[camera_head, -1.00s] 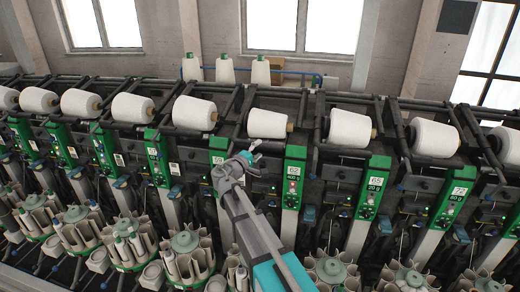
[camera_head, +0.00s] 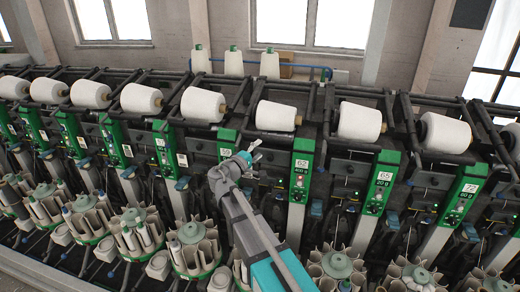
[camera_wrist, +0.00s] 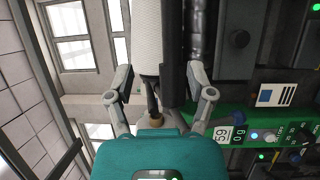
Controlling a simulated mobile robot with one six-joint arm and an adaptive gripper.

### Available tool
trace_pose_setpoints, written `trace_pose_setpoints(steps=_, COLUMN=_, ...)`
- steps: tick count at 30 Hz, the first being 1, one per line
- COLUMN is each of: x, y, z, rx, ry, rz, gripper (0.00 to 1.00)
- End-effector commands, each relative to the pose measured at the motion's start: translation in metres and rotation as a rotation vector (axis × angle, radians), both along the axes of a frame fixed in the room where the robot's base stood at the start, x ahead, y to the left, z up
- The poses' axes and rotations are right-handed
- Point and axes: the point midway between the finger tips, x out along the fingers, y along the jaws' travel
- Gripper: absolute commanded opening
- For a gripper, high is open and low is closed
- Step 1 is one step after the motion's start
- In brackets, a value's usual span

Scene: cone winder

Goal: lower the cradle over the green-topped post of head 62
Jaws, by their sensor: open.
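The green-topped post of head 62 (camera_head: 302,160) stands right of centre in the head view. The white cone (camera_head: 275,116) and dark cradle parts lie above and left of its top. My gripper (camera_head: 252,154) is left of that post, below the cone, in front of the gap towards post 59. In the wrist view my gripper (camera_wrist: 160,80) is open. A white cone (camera_wrist: 146,40) and a dark bar (camera_wrist: 173,82) show in line with the space between the fingers. I cannot tell whether either finger touches them, or how far the cradle is from the post.
The green panel of head 59 (camera_wrist: 235,137) lies at lower right in the wrist view, close to the right finger. Posts 65 (camera_head: 383,180) and 72 (camera_head: 462,190) stand to the right. Round holders with cones (camera_head: 195,250) line the front below.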

Motion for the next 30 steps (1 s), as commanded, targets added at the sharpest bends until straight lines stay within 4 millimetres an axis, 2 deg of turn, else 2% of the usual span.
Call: trace_pose_setpoints(steps=30, x=-0.037, y=0.032, z=-0.01, rx=0.0, ry=0.0, rz=0.001, gripper=0.69)
